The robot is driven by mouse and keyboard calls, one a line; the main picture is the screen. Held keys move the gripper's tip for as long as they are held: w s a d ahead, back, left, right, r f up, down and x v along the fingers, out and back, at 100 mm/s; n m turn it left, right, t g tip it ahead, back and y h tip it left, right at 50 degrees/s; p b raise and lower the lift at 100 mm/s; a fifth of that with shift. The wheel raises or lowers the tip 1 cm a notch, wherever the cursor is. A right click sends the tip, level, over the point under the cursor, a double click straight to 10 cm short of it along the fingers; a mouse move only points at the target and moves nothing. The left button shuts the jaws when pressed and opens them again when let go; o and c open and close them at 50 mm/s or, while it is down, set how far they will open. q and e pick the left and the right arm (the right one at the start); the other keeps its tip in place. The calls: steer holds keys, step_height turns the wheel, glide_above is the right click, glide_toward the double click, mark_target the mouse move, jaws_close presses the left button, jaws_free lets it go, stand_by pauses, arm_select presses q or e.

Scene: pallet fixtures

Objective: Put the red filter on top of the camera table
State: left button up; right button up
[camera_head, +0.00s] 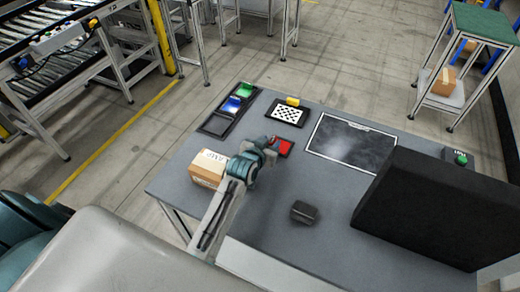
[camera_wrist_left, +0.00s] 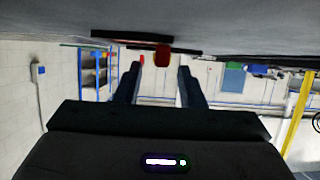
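The red filter (camera_head: 284,147) lies near the middle of the grey table, right at the tip of my left gripper (camera_head: 271,145). In the left wrist view, which looks upside down, the red filter (camera_wrist_left: 162,55) shows just beyond and between the two dark fingers of my left gripper (camera_wrist_left: 160,75). The fingers are apart, with a gap between them. A small red spot also shows beside one fingertip. I cannot tell for sure which fixture is the camera table; a checkerboard plate (camera_head: 288,114) with a yellow block stands behind the filter. My right gripper is not in view.
A black tray (camera_head: 229,113) holds a green and a blue filter beside an empty slot. A cardboard box (camera_head: 207,168) stands left of my arm. A dark framed panel (camera_head: 345,140), a small black box (camera_head: 304,212) and a big black block (camera_head: 430,210) are on the right.

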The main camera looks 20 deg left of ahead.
arm_select(q)
steer(key=b+v, duration=0.2)
steer(key=v, duration=0.8)
steer(key=shift+v, duration=0.95)
